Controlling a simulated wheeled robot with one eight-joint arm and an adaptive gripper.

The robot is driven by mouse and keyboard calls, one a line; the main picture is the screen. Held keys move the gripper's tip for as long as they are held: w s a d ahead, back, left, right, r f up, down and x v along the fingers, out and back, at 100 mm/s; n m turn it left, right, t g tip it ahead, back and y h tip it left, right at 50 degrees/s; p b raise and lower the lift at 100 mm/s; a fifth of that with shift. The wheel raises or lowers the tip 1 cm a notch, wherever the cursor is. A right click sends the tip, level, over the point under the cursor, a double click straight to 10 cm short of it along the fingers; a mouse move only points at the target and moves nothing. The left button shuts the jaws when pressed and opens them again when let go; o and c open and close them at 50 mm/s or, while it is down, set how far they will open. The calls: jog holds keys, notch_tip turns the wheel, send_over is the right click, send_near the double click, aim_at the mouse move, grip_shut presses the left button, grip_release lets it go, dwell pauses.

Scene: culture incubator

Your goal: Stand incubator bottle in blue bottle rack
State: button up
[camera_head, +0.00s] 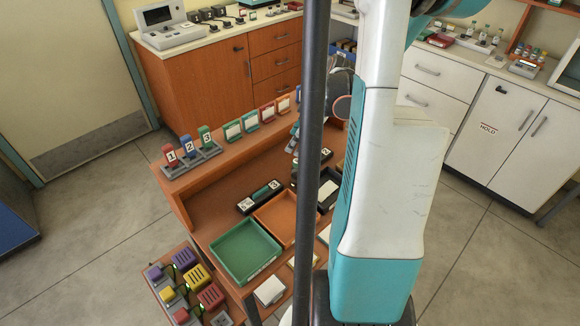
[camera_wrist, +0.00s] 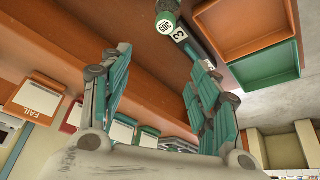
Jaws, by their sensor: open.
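My gripper (camera_wrist: 156,62) is open in the wrist view, its two teal-padded fingers apart with nothing between them. A small round white-and-green item with a printed label (camera_wrist: 165,24), possibly a bottle seen end-on, lies beyond the fingertips, beside a dark strip numbered 3 (camera_wrist: 181,36). I cannot tell if it is the incubator bottle. In the head view my arm and a dark post hide most of my gripper. I cannot identify the blue bottle rack. A blue piece numbered 2 (camera_head: 188,147) stands in a grey holder on the orange bench.
The bench (camera_head: 215,178) carries a green tray (camera_head: 224,270), an orange tray (camera_head: 281,220) and a dark numbered holder (camera_head: 245,207). Several coloured blocks stand at lower left. White cabinets (camera_head: 433,72) at right carry small bottles (camera_head: 484,33). Floor is open at left.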

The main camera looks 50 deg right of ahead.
aim_at(295, 160)
jog(key=f+b, duration=0.1)
jog(key=f, duration=0.2)
jog(key=f+b, duration=0.1)
jog(key=f, duration=0.2)
jog(key=w+f+b, duration=0.1)
jog(key=f, duration=0.2)
jog(key=shift+d, duration=0.15)
jog(key=b+x, duration=0.1)
jog(key=x, duration=0.2)
jog(key=s+b+x, duration=0.1)
jog(key=x, duration=0.1)
jog(key=shift+w+f+b, duration=0.1)
jog(key=shift+f+b, duration=0.2)
jog(key=shift+b, duration=0.05)
jog(key=shift+r, duration=0.1)
jog(key=c, duration=1.3)
jog(key=shift+o, duration=0.2)
jog(key=shift+r, duration=0.15)
notch_tip(295, 160, up, 20)
jog(key=p, duration=0.7)
jog(key=shift+f, duration=0.2)
